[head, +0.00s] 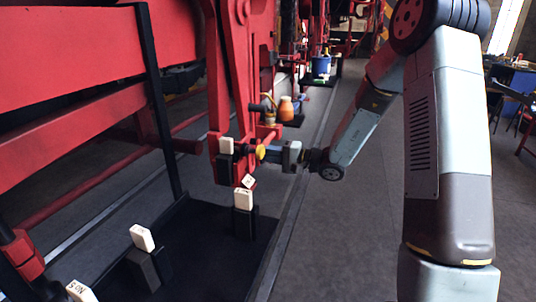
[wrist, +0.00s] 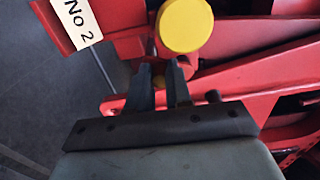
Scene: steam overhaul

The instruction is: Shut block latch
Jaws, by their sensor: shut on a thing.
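The latch shows as a yellow round knob (wrist: 185,25) just past my fingertips in the wrist view. In the head view the yellow knob (head: 261,152) sits at the red upright frame, at the tip of my gripper (head: 271,153). In the wrist view the fingers of my gripper (wrist: 162,80) are close together, with a small yellow piece between them. They are shut on the latch's stem, mostly hidden by the fingers. A white tag marked No 2 (wrist: 77,20) is at upper left; how far the latch is turned cannot be told.
Red frame beams (wrist: 240,85) lie close around my fingers. In the head view, white-topped black blocks (head: 243,198) stand on a dark tray (head: 205,235) below. An orange jar (head: 286,109) and blue bucket (head: 321,67) are behind.

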